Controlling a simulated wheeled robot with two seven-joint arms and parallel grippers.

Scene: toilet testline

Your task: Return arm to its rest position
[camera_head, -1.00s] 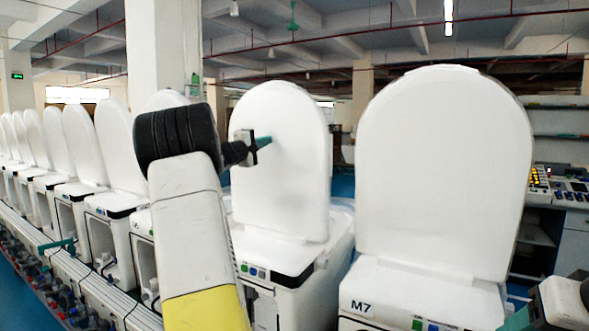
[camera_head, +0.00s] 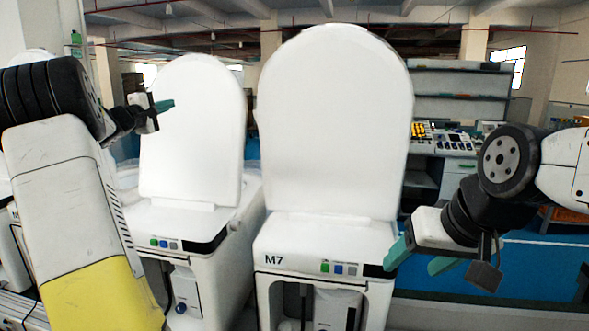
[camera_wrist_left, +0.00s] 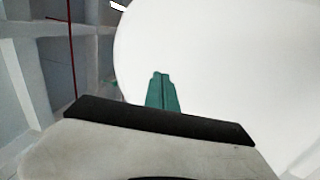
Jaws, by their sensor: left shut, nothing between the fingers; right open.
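My left arm comes in from the left in the head view. My left gripper (camera_head: 164,106) is raised in front of the upright white lid (camera_head: 205,150) of the left toilet unit. Its green fingers are together and empty. In the left wrist view the closed fingers (camera_wrist_left: 161,92) overlap the large white lid (camera_wrist_left: 225,60); whether they touch it cannot be told. My right gripper (camera_head: 418,262) is at the lower right, beside the front right of the M7 unit (camera_head: 285,240). Its green fingers are apart with nothing between them.
The M7 unit's tall white lid (camera_head: 335,120) stands upright in the middle. A control panel (camera_head: 443,138) with buttons and shelves (camera_head: 460,105) stands behind on the right. Blue floor (camera_head: 530,272) is open at the right.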

